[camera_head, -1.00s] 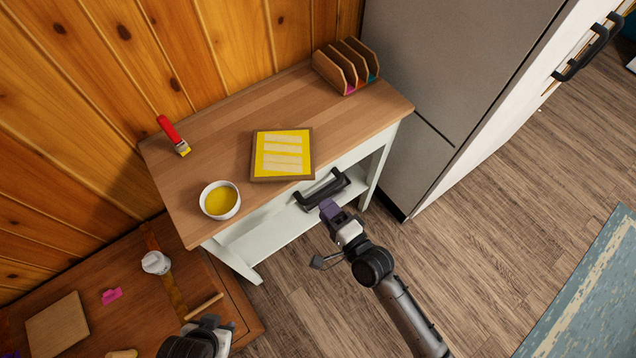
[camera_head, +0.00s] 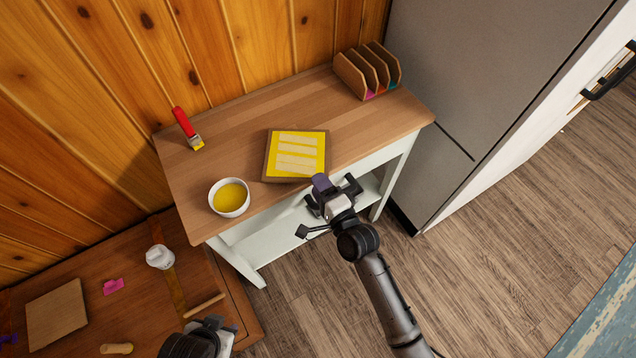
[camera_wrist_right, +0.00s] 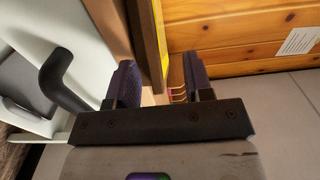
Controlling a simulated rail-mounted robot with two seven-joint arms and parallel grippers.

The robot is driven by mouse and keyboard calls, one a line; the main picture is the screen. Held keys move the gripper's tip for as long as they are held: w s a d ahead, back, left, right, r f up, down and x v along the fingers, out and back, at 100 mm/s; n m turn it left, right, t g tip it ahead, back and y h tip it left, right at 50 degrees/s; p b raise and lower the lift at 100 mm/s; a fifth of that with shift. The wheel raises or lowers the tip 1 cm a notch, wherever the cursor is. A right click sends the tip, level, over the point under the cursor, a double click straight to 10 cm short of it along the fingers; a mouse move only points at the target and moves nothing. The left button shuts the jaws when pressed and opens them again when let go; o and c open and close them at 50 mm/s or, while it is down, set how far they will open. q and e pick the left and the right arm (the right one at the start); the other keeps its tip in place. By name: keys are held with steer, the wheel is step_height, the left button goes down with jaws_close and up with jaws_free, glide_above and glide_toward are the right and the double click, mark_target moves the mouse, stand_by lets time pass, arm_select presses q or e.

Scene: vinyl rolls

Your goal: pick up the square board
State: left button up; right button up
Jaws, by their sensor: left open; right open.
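The square board (camera_head: 296,156), yellow on top with pale stripes and a brown edge, lies on the small wooden-topped table, its near edge by the table's front. My right gripper (camera_head: 320,186) is open and empty at the board's near right corner. In the right wrist view the board's edge (camera_wrist_right: 157,40) shows beyond and between the two open fingers (camera_wrist_right: 160,84); I cannot tell whether they touch it. My left gripper (camera_head: 212,328) is at the bottom, over the lower brown table, away from the board; its fingertips are small.
A white bowl of yellow paint (camera_head: 229,197), a red-handled brush (camera_head: 187,128) and a slotted wooden rack (camera_head: 367,72) share the tabletop (camera_head: 230,140). A black drawer handle (camera_wrist_right: 58,80) is close to the right gripper. A plain board (camera_head: 56,314) lies on the lower table (camera_head: 130,310).

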steer(key=shift+w+a, duration=0.1)
steer(key=shift+w, duration=0.1)
steer(key=shift+c, duration=1.4)
jaws_close()
steer(key=shift+r, duration=0.1)
steer(key=s+d+r+p, duration=0.7)
steer(key=s+d+p, duration=0.1)
steer(key=s, duration=0.3)
steer(key=shift+s+r+p, duration=0.2)
steer(key=shift+s+p, duration=0.1)
steer(key=shift+p, duration=0.3)
steer(key=shift+a, duration=0.1)
